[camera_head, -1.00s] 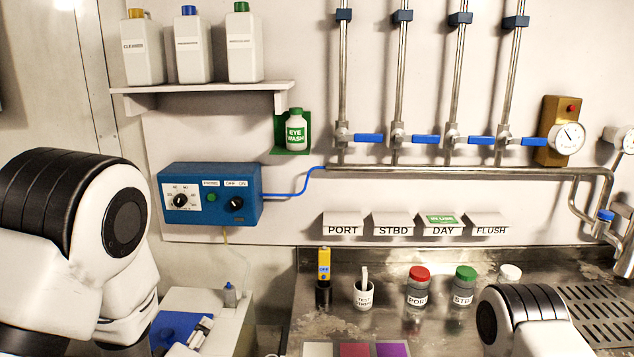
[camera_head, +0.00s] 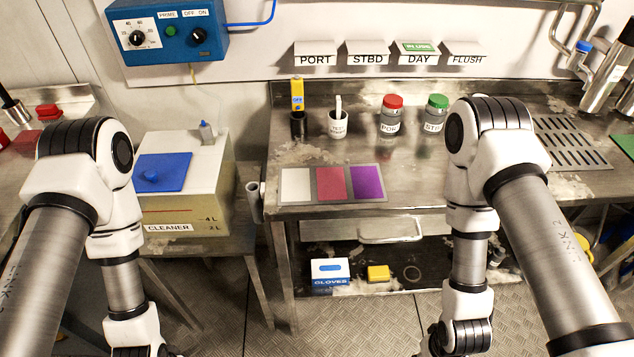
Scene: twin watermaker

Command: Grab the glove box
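The glove box (camera_head: 330,273) is a small blue and white carton marked GLOVES. It stands on the lower shelf under the steel bench, near the shelf's left end. Both of my arms hang down in front, one on each side of the picture. Their grippers are below the lower edge of the view, so their fingers do not show. Neither arm visibly touches the glove box, and nothing covers its front.
A yellow block (camera_head: 378,273) and a dark ring (camera_head: 412,273) lie right of the box on the shelf (camera_head: 440,262). The steel bench (camera_head: 330,215) overhangs it. A cleaner tank (camera_head: 185,205) stands left. Floor (camera_head: 260,320) shows between my arms.

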